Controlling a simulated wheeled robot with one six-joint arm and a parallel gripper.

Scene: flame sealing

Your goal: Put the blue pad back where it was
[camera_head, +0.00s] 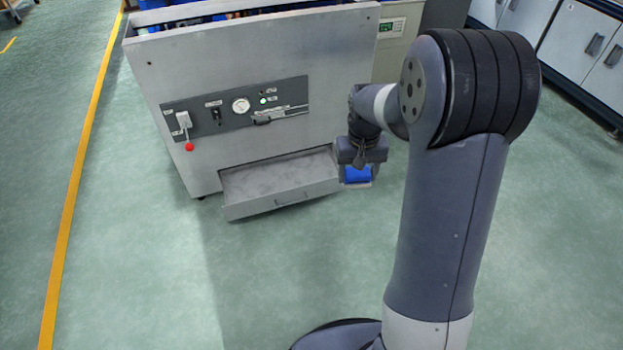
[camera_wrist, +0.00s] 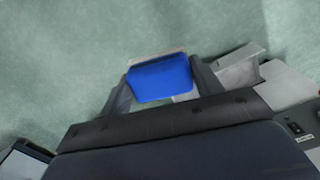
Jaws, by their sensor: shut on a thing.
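The blue pad (camera_head: 357,174) is held in my gripper (camera_head: 358,180), low beside the right end of the machine's open drawer (camera_head: 245,187). In the wrist view the blue pad (camera_wrist: 160,79) sits between the two fingers of my gripper (camera_wrist: 160,86), with a pale strip along its far edge. The fingers are shut on it. Green floor shows beyond the pad. The drawer is pulled out at the bottom of the grey machine, and its visible inside looks empty. A corner of the drawer (camera_wrist: 238,70) seems to show right of the gripper in the wrist view.
The grey machine (camera_head: 170,100) has a panel with a gauge (camera_head: 241,105), a lit green light and a red-knobbed lever (camera_head: 189,146). A yellow floor line (camera_head: 75,185) runs along the left. Cabinets (camera_head: 585,45) stand at the back right. The floor before the drawer is clear.

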